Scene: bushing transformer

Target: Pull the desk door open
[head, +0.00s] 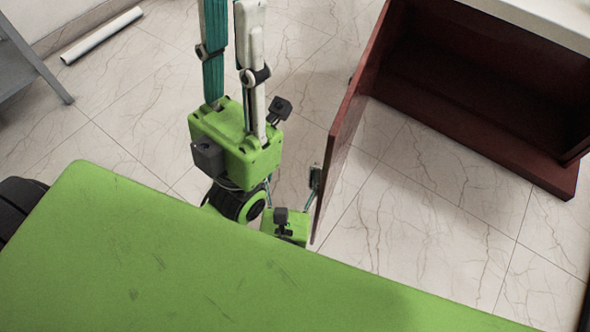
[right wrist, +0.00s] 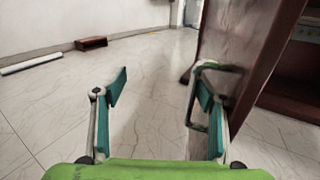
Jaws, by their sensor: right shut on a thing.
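The dark red-brown desk door (head: 345,135) stands swung out from the desk (head: 480,85), and the hollow inside the desk shows. In the right wrist view the door (right wrist: 245,45) is at the right, with its metal handle (right wrist: 228,68) on the near face. My right gripper (head: 292,186) is at the handle, left of the door. In the right wrist view its fingers (right wrist: 160,95) stand apart, with the right one at the handle's loop. My left gripper (head: 232,45) is nearer the head camera, clear of the door, its fingertips cut off by the top edge.
A white tube (head: 102,35) lies on the tiled floor by the wall. A grey metal frame (head: 35,60) stands at the far left. A small red-brown box (right wrist: 91,43) lies farther off. The floor left of the door is mostly clear.

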